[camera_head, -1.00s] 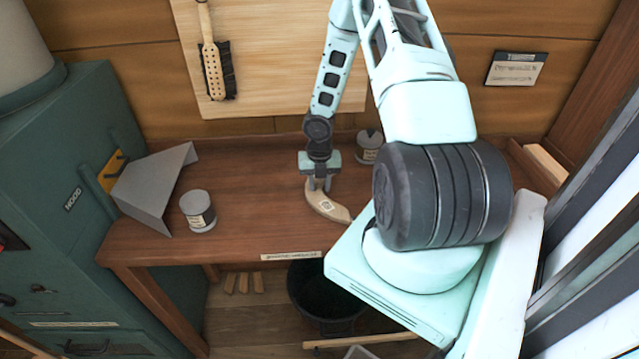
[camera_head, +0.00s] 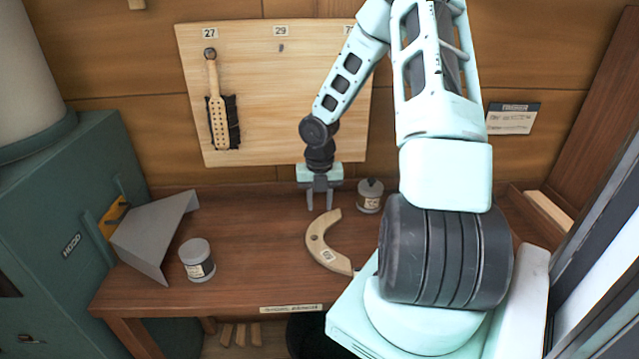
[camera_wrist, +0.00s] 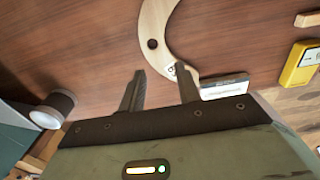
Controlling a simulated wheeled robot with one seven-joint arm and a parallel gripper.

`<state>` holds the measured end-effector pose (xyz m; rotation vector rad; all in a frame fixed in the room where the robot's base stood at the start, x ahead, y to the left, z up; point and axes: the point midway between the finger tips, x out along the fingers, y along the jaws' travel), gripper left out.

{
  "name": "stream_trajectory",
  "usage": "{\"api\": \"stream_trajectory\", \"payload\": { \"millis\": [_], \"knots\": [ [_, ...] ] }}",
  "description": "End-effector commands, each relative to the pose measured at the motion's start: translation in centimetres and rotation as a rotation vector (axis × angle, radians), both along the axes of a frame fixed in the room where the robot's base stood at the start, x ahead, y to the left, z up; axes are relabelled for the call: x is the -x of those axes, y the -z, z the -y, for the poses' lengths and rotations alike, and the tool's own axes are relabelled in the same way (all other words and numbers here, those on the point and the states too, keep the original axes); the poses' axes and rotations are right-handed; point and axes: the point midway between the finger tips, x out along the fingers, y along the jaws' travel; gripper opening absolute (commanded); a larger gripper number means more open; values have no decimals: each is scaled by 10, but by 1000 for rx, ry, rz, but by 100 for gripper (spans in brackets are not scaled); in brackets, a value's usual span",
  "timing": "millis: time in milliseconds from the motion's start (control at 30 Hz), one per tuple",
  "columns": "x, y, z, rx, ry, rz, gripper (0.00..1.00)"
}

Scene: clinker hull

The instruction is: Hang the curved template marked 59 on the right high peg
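In the wrist view the template (camera_wrist: 154,22) lies beyond the fingertips. My gripper (camera_head: 321,205) is open and empty, behind and apart from the template's far end; its two spread fingers (camera_wrist: 160,72) show in the wrist view. The pale peg board (camera_head: 260,110) has labels 27, 29 and a partly covered third at the right. A peg (camera_head: 281,48) shows under 29; my arm hides the right side.
A brush (camera_head: 218,115) hangs under 27. A grey jar (camera_head: 197,262) and a bent grey sheet (camera_head: 150,238) stand at the bench's left. A small lidded pot (camera_head: 370,196) stands just right of my gripper. The bench (camera_head: 255,245) is clear between jar and template.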

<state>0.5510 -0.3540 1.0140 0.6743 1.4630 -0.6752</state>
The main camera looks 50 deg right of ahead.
Motion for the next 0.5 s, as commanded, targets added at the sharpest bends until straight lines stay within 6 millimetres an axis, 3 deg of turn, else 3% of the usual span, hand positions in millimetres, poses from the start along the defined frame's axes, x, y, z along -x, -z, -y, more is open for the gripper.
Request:
{"api": "stream_trajectory", "payload": {
  "millis": [200, 500],
  "knots": [
    [0, -39, 0, 1, 1, 2, 33],
    [0, -53, -1, -1, 0, 0, 33]
  ]
}}
